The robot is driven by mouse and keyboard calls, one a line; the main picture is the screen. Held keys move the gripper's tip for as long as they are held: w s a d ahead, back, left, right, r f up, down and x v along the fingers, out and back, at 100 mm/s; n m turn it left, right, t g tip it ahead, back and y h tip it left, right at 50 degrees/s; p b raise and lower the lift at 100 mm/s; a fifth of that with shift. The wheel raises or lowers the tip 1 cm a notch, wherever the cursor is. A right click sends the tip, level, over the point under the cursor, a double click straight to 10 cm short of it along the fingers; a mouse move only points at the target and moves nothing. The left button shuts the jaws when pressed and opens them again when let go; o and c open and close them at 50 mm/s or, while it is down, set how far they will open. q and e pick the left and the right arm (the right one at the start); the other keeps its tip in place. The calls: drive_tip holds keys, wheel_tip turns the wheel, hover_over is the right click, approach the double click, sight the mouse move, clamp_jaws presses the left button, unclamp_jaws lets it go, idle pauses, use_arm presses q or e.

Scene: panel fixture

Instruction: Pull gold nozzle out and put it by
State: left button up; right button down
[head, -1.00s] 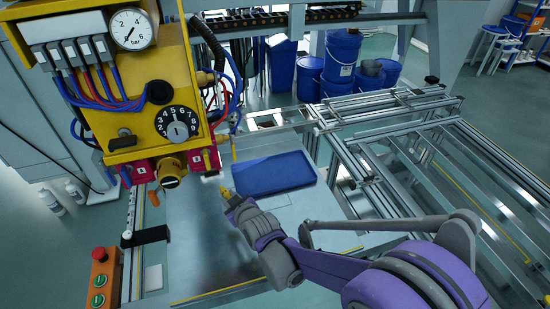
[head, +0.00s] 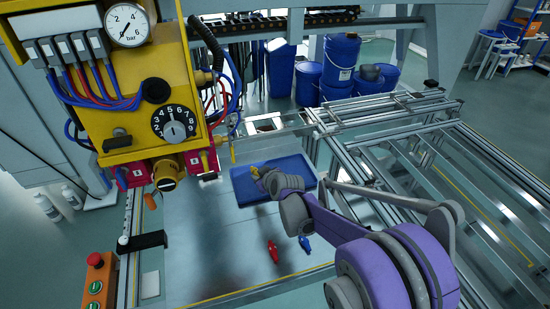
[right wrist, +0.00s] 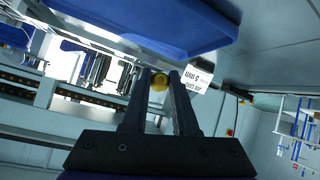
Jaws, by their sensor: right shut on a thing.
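My right gripper (head: 259,173) is over the left part of the blue tray (head: 240,190) in the head view, shut on the small gold nozzle (head: 255,170). In the right wrist view the gold nozzle (right wrist: 159,82) sits between the two dark fingertips (right wrist: 160,78), seen end-on, with its lower part hard to make out. The tray (right wrist: 190,28) shows at the top there. I cannot tell whether the nozzle touches the tray. The yellow panel (head: 115,155) stands at the left, with a gold fitting (head: 166,176) at its lower edge. My left gripper is not in view.
Metal rails (head: 400,140) run along the right. A black bracket (head: 145,241) and a button box (head: 95,285) are at the left edge.

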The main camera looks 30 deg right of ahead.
drive_tip(key=w+d+r, duration=0.1)
drive_tip(key=w+d, duration=0.2)
drive_tip(key=d, duration=0.5)
drive_tip(key=shift+w+f+b, duration=0.15)
drive_tip(key=shift+f+b, duration=2.45)
drive_tip(key=shift+f, duration=0.65)
drive_tip(key=c, duration=0.6)
unclamp_jaws()
drive_tip(key=shift+r, duration=0.1)
